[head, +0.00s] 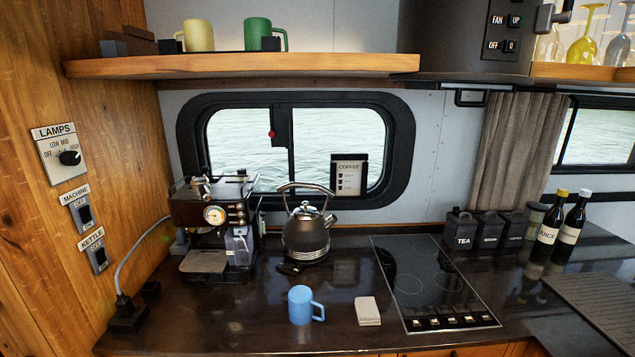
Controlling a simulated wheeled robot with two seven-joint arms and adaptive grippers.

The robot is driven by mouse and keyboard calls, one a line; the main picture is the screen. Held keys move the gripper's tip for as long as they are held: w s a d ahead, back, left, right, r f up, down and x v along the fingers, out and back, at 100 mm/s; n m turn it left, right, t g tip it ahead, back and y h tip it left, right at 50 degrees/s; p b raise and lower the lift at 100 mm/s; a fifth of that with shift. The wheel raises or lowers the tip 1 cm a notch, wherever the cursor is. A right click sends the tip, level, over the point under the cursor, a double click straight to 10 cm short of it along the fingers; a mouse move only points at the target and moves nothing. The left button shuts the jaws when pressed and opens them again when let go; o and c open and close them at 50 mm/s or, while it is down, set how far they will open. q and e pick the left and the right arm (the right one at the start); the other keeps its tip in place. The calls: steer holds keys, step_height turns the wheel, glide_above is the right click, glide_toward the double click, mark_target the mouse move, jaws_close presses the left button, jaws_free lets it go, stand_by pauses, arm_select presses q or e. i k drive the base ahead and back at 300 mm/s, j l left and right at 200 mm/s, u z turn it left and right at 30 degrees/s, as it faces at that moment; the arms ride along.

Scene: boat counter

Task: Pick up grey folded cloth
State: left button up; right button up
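The grey folded cloth (367,311) lies flat on the dark counter, near its front edge. It is a small light-grey rectangle. A blue mug (301,305) stands to its left, with its handle pointing right toward the cloth and a gap between them. The black cooktop (432,284) is just to the cloth's right. Neither of my grippers shows in the head view.
A kettle (307,232) and an espresso machine (213,225) stand at the back left. Dark canisters (463,230) and two bottles (570,218) stand at the back right. A wooden shelf (240,67) with mugs overhangs the counter. Bare counter (345,280) lies behind the cloth.

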mark_target(367, 312)
steer(key=j+z, duration=0.7)
steer(key=z, duration=0.15)
steer(key=j+z, duration=0.45)
steer(key=k+j+z, duration=0.15)
steer(key=z, duration=0.3)
steer(key=k+j+z, duration=0.15)
steer(key=j+z, duration=0.25)
steer(key=l, duration=0.1)
